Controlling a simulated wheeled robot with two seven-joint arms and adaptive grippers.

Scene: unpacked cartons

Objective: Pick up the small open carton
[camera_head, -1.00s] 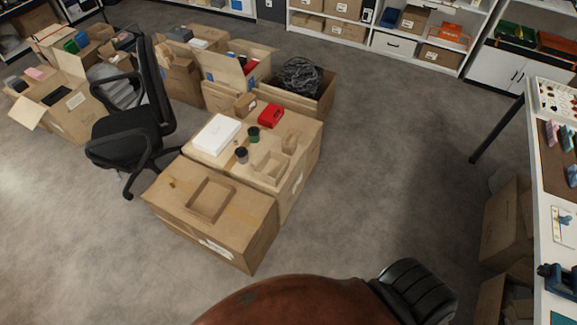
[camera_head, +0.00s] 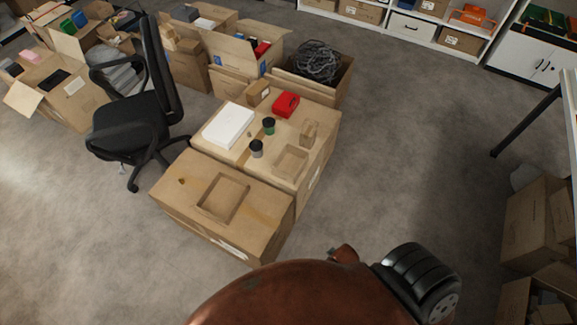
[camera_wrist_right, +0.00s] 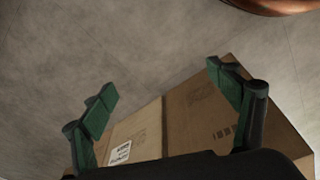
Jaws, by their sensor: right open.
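A small open carton (camera_head: 309,132) stands upright on the right part of a large closed carton (camera_head: 318,165) in the head view. A shallow open carton (camera_head: 290,161) lies just in front of it, and a wider shallow one (camera_head: 222,194) lies on the nearer large carton (camera_head: 265,213). My right gripper (camera_wrist_right: 160,97) shows in the wrist view with its green fingers spread wide and nothing between them. Large brown cardboard (camera_wrist_right: 200,112) with a white label lies beyond the fingers; I cannot tell which carton it is. My left gripper is not in view.
A white box (camera_head: 228,125), two dark-lidded cups (camera_head: 256,148) and a red box (camera_head: 286,104) share the large carton's top. An office chair (camera_head: 135,115) stands to the left. Cartons (camera_head: 535,222) stack at the right edge. The floor between is clear.

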